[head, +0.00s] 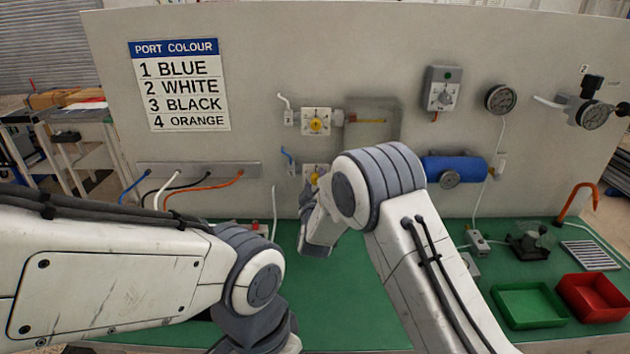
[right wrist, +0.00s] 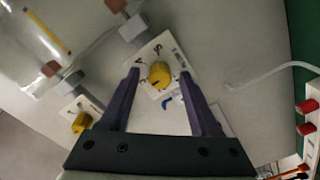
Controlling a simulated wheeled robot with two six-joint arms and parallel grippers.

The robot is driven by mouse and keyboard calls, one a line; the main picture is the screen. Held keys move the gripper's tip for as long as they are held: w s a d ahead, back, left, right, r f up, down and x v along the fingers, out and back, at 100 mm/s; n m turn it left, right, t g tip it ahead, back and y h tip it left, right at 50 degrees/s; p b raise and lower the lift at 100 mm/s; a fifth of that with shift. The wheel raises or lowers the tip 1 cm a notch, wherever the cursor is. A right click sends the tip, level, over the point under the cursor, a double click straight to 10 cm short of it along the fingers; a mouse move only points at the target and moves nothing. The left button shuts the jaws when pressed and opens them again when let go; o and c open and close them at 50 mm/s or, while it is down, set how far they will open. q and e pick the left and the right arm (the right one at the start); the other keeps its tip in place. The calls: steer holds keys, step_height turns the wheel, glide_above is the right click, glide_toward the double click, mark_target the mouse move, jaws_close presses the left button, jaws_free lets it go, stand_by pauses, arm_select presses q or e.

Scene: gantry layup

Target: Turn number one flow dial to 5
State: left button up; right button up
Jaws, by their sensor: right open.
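The number one flow dial is a yellow knob (head: 314,178) on a white plate, the lower of two on the panel, beside a blue hose (head: 288,156). My right arm partly hides it in the head view. In the right wrist view the yellow knob (right wrist: 160,75) sits on its tilted white plate (right wrist: 172,48). My right gripper (right wrist: 159,79) is open, a finger on each side of the knob. I cannot tell whether the fingers touch it, and the numbers are too small to read surely. My left arm reaches in from the left; its fingers are not visible.
A second yellow dial (head: 317,124) with a white hose sits above. A port colour chart (head: 180,85) lists 1 as blue. A blue cylinder (head: 455,168) is to the right. Green (head: 528,306) and red (head: 595,297) trays stand on the green bench.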

steer(key=shift+c, duration=0.3)
jaws_close()
